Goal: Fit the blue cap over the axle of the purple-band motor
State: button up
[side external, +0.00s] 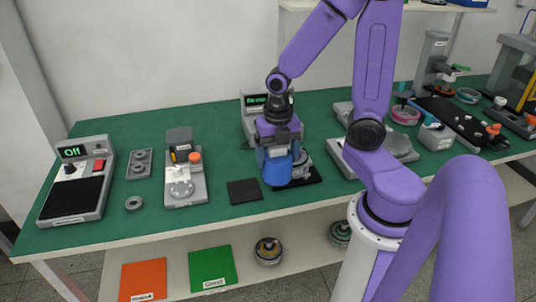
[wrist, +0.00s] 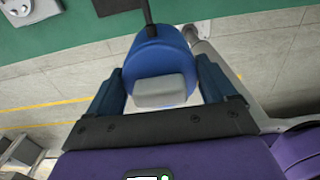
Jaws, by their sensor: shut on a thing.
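The blue cap (side external: 277,173) is between the fingers of my gripper (side external: 278,152), low over the front middle of the green table. In the wrist view the blue cap (wrist: 158,52) fills the space between the two dark blue fingers of my gripper (wrist: 160,70), with a grey block in front of it. A grey round part (side external: 302,165) on a black base stands just right of the cap, partly hidden by my gripper. I cannot tell whether the cap touches it. No purple band is clearly visible; a pink-banded round part (side external: 404,115) stands farther right.
A black square pad (side external: 244,191) lies left of the cap. A grey fixture with an orange knob (side external: 195,157) and an "Off" tester (side external: 77,180) stand farther left. A display box (side external: 254,102) is behind my gripper. Round motors (side external: 268,250) sit on the lower shelf.

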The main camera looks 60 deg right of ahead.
jog(key=shift+s+a+r, duration=0.1)
jog(key=shift+s+r, duration=0.2)
jog(key=shift+s, duration=0.4)
jog(key=shift+w+d+r+m, duration=0.1)
jog(key=shift+w+d+m, duration=0.9)
jog(key=shift+d, duration=2.05)
jog(key=shift+w+d+r+m, duration=0.15)
jog(key=shift+w+d+m, duration=0.85)
jog(key=shift+d, duration=2)
jog(key=shift+w+d+r+m, duration=0.1)
jog(key=shift+w+d+m, duration=0.85)
jog(key=shift+d, duration=2.1)
jog(key=shift+f, duration=0.15)
jog(key=shift+f, duration=1.25)
jog(key=shift+f, duration=1.25)
jog(key=shift+f, duration=0.2)
